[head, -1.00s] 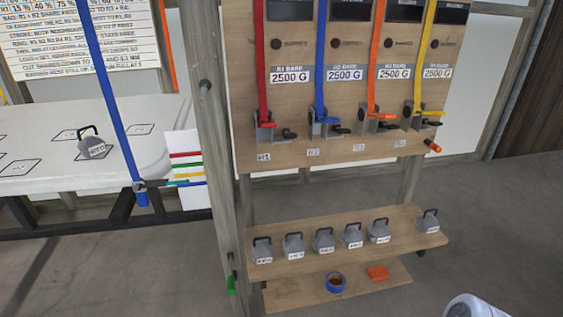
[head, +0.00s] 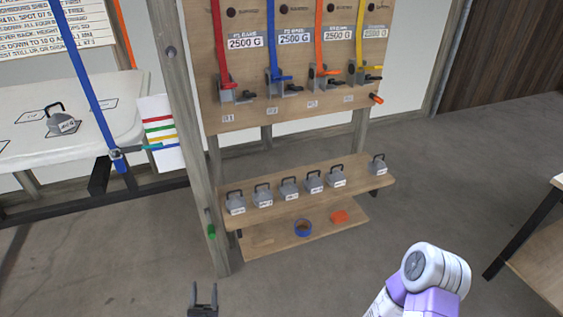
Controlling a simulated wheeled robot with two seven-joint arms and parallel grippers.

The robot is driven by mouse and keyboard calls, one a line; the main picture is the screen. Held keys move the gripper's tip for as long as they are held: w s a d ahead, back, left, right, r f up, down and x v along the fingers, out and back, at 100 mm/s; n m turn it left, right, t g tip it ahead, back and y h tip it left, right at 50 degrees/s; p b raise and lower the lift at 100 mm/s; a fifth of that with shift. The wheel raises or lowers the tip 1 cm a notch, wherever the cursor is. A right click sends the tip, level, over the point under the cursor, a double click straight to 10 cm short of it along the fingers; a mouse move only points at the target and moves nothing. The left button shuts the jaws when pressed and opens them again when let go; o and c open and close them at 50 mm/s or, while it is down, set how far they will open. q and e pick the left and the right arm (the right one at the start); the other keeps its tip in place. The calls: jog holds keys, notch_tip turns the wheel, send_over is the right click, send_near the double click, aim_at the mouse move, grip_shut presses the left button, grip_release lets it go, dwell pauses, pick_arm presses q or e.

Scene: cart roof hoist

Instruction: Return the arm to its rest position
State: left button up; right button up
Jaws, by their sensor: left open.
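My left gripper (head: 204,292) shows at the bottom of the head view, left of centre. Its two dark fingers point up the picture and stand apart with nothing between them. It is well in front of the wooden stand and touches nothing that I can see. The rest of the left arm is out of the picture. My right arm (head: 430,275), white and purple, shows at the bottom right with its bent joint. The right gripper is outside the picture.
The strap board (head: 290,105) rises behind. A table (head: 545,235) edges in at right. The floor in front is clear.

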pick_arm(q)
jog(key=w+d+r+g+h+p, duration=0.2)
jog(key=w+d+g+h, duration=0.1)
jog(key=w+d+g, duration=0.4)
jog(key=s+d+f+n+g+h+p, duration=0.1)
jog(key=s+d+f+g+h+p, duration=0.2)
jog(key=d+g, duration=0.65)
jog(key=s+r+n+g+y+p, duration=0.1)
jog(key=s+g, duration=0.4)
jog(key=s, duration=0.7)
jog(key=s+a+n+g+y+p, duration=0.1)
jog(key=s+n+g+y, duration=0.3)
jog(key=s, duration=0.9)
jog(key=shift+r+g+p, duration=0.3)
jog(key=shift+r+g, duration=0.05)
jog(key=shift+g, duration=0.8)
jog(key=shift+s, duration=0.1)
